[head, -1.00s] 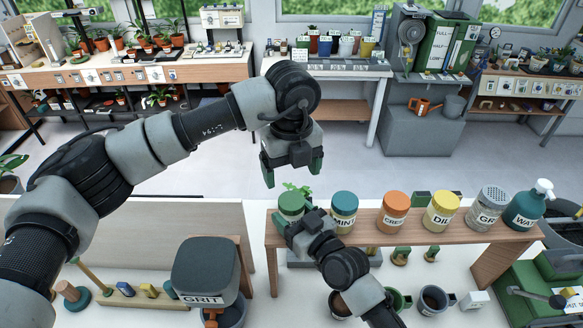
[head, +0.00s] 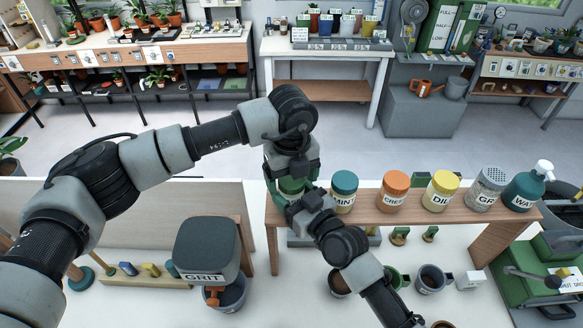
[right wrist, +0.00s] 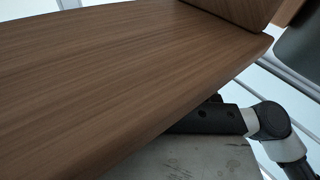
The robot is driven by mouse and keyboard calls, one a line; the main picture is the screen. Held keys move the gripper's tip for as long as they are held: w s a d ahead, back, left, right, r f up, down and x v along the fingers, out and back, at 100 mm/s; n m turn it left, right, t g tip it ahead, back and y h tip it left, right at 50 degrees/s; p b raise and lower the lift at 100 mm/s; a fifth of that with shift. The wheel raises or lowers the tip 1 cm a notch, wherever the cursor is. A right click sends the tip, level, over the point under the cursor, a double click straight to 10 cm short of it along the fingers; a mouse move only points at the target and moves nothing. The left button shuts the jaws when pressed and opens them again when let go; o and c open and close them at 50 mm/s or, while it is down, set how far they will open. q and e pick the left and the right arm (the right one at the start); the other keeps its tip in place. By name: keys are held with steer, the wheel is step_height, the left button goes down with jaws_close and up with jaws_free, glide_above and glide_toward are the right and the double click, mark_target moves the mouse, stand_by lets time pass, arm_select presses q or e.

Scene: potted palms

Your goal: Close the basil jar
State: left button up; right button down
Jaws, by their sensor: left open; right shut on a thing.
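The basil jar (head: 289,187), with a green lid, is the leftmost jar on the wooden shelf in the head view; its label is hidden. My left gripper (head: 291,178) is open and points down over the lid, its fingers on either side of it. I cannot tell whether they touch it. My right gripper (head: 291,207) is shut on the jar from the near side and covers its front. How the lid sits on the jar is hidden. The right wrist view shows neither jar nor fingers.
The wooden shelf (head: 365,220) shows as a bare board in the right wrist view (right wrist: 110,80). The mint jar (head: 344,190) stands just right of the basil jar, then the orange-lidded jar (head: 394,192) and others. A grit bin (head: 207,250) stands at the lower left.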

arm_select(q)
steer(key=shift+c, duration=0.5)
steer(key=c, duration=0.9)
steer(key=o, duration=1.1)
step_height(320, 180, up, 12)
steer(key=shift+f, duration=0.1)
arm_select(e)
steer(key=shift+c, duration=1)
jaws_free()
